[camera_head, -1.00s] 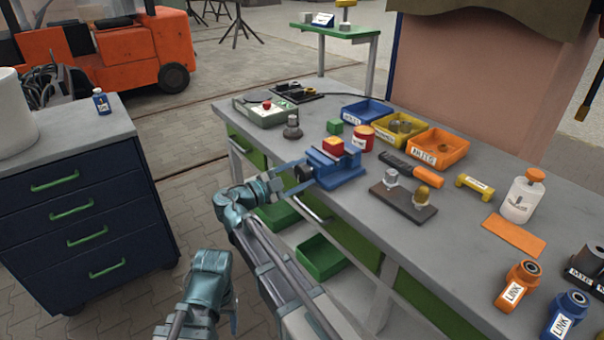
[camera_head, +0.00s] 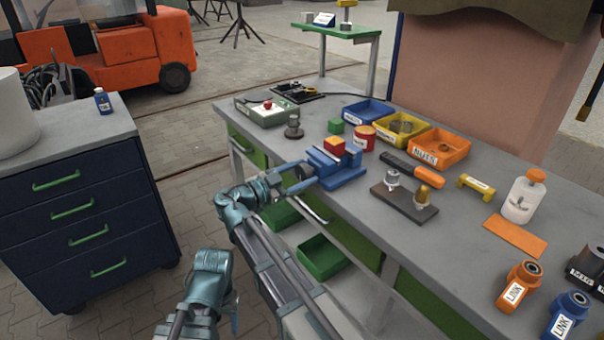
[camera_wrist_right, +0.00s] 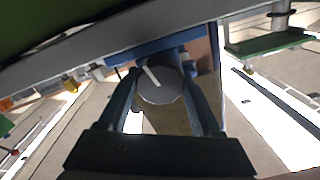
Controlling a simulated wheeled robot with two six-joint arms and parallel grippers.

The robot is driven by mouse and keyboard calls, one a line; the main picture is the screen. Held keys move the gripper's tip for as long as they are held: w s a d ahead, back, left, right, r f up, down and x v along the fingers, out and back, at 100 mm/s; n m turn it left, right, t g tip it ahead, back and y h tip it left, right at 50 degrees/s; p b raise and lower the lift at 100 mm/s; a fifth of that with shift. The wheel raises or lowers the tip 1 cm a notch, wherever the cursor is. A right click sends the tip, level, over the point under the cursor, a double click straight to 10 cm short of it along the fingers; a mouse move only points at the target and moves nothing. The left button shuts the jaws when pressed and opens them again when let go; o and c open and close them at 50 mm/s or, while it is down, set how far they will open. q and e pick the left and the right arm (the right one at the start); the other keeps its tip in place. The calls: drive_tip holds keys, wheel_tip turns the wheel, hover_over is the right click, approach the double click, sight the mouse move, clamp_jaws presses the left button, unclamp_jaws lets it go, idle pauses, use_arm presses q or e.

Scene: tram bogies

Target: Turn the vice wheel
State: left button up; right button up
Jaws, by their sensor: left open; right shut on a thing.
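The blue vice (camera_head: 338,178) stands at the left edge of the grey workbench with a red and yellow block on top. Its dark round wheel (camera_head: 305,171) faces left, off the bench edge. My right gripper (camera_head: 292,179) is shut on the wheel. In the right wrist view the grey wheel (camera_wrist_right: 161,88) with a white line on its face sits between the two fingers of my right gripper (camera_wrist_right: 161,74); the line tilts up to the left. My left gripper (camera_head: 232,315) is low in front of the bench, empty and open, its fingers partly hidden.
A navy drawer cabinet (camera_head: 85,220) stands left. Open floor lies between cabinet and bench.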

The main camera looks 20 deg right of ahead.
drive_tip(key=shift+n, duration=0.9)
drive_tip(key=o, duration=1.1)
